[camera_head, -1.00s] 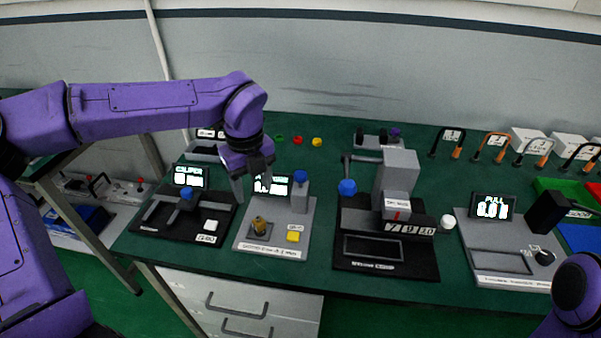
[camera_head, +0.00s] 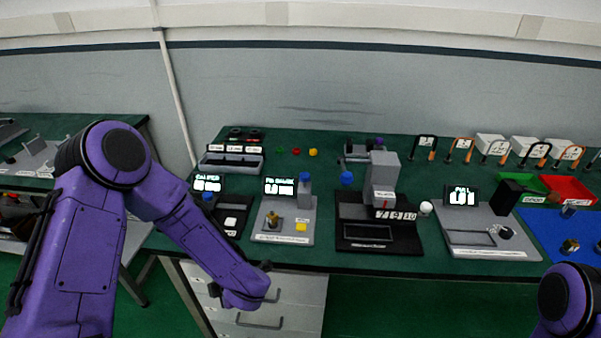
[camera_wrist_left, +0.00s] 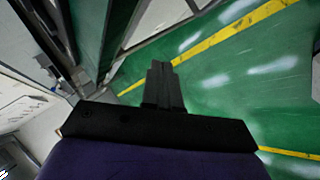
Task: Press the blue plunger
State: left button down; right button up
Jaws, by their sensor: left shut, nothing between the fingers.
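Blue parts show on several stations in the head view. A blue cap, likely the blue plunger (camera_head: 305,177), tops a grey post on the second station from the left (camera_head: 270,233), beside a brass piece (camera_head: 273,221) and a yellow button (camera_head: 301,227). A blue ball (camera_head: 347,178) stands on the black third station, and a blue knob (camera_head: 208,196) is on the caliper station. My left gripper (camera_wrist_left: 163,85) is shut and empty in the wrist view, above green floor. In the head view my left arm hangs in front of the bench, clear of the blue cap. My right gripper is out of view.
The bench (camera_head: 350,268) has drawers (camera_head: 262,308) below its front edge. A pull station (camera_head: 480,238) stands to the right, with red (camera_head: 570,188) and blue (camera_head: 560,232) trays beyond. Padlock-like hooped pieces line the back right.

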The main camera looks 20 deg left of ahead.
pick_arm(q)
jog(key=s+d+f+m+h+b, duration=0.2)
jog(key=s+f+m, duration=0.6)
jog(key=s+m, duration=0.1)
jog(key=s+d+f+m+h+b, duration=0.1)
jog(key=s+f+m+h+b, duration=0.1)
jog(key=s+f+m, duration=0.6)
jog(key=s+m, duration=0.1)
jog(key=m, duration=0.2)
jog(key=shift+d+f+m+h, duration=0.2)
jog(key=shift+d+m+h, duration=0.15)
jog(key=shift+m+h, duration=0.05)
